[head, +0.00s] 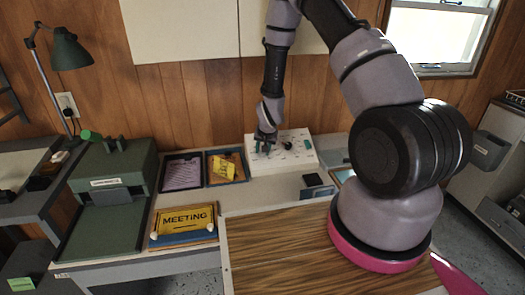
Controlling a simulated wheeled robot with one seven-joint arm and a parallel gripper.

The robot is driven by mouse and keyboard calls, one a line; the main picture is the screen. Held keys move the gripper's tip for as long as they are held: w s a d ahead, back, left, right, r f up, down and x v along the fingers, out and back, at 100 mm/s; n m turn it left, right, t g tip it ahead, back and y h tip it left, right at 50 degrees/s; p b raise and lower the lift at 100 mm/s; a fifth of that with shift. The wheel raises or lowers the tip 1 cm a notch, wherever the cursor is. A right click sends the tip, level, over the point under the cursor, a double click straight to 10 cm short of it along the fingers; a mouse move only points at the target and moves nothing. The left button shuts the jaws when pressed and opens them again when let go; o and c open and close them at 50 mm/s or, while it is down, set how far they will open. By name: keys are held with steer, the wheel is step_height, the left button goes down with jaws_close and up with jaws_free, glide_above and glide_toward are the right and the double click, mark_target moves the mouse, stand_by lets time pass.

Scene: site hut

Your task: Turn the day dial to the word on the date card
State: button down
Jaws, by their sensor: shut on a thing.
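A white panel (288,160) with small dark marks and a black knob (287,146) lies on the desk at the back, by the wall. My gripper (265,147) points down at the panel's left part and is shut on a small knob there, mostly hidden by the fingers. I cannot read the words around it or tell for certain that it is the day dial. No card can be made out surely as the date card. A lilac sheet (183,174) with handwriting too small to read lies in a dark tray left of the panel.
A second tray (214,180) holds yellow notes. A yellow MEETING sign (186,218) lies on a blue base at the front. A green machine (112,170) and a green lamp (70,50) stand left. A small dark object (313,180) lies in front of the panel. Wood-grain surface (285,250) in front is clear.

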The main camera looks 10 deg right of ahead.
steer(key=m, duration=0.4)
steer(key=shift+d+m, duration=0.1)
steer(key=shift+m, duration=0.2)
steer(key=m, duration=0.4)
steer(key=shift+s+m, duration=0.1)
steer(key=shift+m, duration=0.3)
steer(key=c, duration=0.5)
jaws_free()
steer(key=v, duration=1)
steer(key=shift+s+d+r, duration=0.15)
steer(key=shift+s+r, duration=0.05)
steer(key=shift+s, duration=0.1)
